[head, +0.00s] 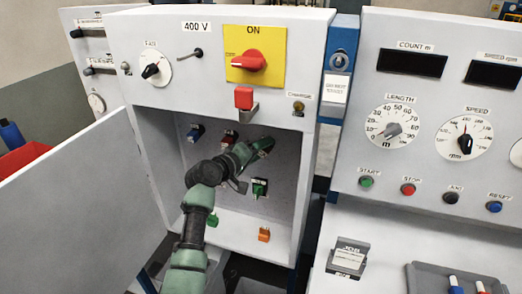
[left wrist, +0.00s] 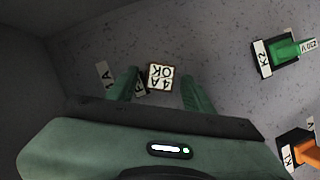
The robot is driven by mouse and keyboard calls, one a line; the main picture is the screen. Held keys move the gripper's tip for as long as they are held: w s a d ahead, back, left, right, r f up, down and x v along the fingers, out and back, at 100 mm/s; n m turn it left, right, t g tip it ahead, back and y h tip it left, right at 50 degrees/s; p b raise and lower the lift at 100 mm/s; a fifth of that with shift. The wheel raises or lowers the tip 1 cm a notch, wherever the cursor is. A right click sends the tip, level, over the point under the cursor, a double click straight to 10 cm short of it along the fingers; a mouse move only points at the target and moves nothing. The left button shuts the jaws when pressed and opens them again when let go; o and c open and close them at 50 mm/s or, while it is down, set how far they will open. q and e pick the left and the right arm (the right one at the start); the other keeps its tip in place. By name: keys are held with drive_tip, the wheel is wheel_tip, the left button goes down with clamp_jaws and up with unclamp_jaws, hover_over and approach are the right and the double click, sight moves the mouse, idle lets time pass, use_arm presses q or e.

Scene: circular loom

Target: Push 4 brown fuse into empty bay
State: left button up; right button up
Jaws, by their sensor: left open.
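A small block marked "4 A OK" (left wrist: 160,77), with a pale face and dark brownish edges, sits at the back wall of the bay area in the left wrist view. My left gripper (left wrist: 161,88) is open, with one green finger on each side of this block; I cannot tell whether they touch it. A label beside the block is partly hidden by a finger. In the head view my left gripper (head: 265,145) reaches into the open cabinet (head: 285,165) at upper right and hides the block. I cannot tell how deep the block sits. My right gripper is not in view.
A blue part (head: 195,132) and a red part (head: 228,141) are on the cabinet's back wall. A green K2 part (left wrist: 285,50) and an orange K1 part (left wrist: 310,155) are nearby. The open door (head: 75,205) stands at left; the cabinet's walls bound the arm.

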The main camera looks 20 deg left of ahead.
use_arm(q)
drive_tip(key=b+v, duration=0.2)
drive_tip(key=v, duration=0.6)
drive_tip(key=shift+d, duration=0.1)
wheel_tip(320, 180, down, 21)
drive_tip(key=s+g+y, duration=0.2)
drive_tip(key=g, duration=0.1)
drive_tip(key=s+f+m+g+y, duration=0.1)
drive_tip(key=s+f, duration=0.3)
drive_tip(key=f, duration=0.3)
drive_tip(key=s+f+m+g+b, duration=0.1)
drive_tip(key=s+f+g, duration=0.15)
drive_tip(key=f, duration=0.55)
drive_tip(key=s+f+y, duration=0.1)
drive_tip(key=s+f, duration=0.4)
drive_tip(key=f, duration=0.2)
drive_tip(key=s+f+m+g+y, duration=0.1)
drive_tip(key=s+f+m+g, duration=0.3)
drive_tip(key=s+f, duration=1.4)
drive_tip(key=s+f+m+g, duration=0.1)
drive_tip(key=s+f, duration=0.3)
drive_tip(key=s, duration=1)
drive_tip(key=s+f+m+g+y+b, duration=0.1)
drive_tip(key=s+f+m+g, duration=0.1)
drive_tip(key=s, duration=1.1)
drive_tip(key=shift+s+f+m, duration=0.35)
drive_tip(key=shift+f+m, duration=0.45)
drive_tip(key=shift+f, duration=0.1)
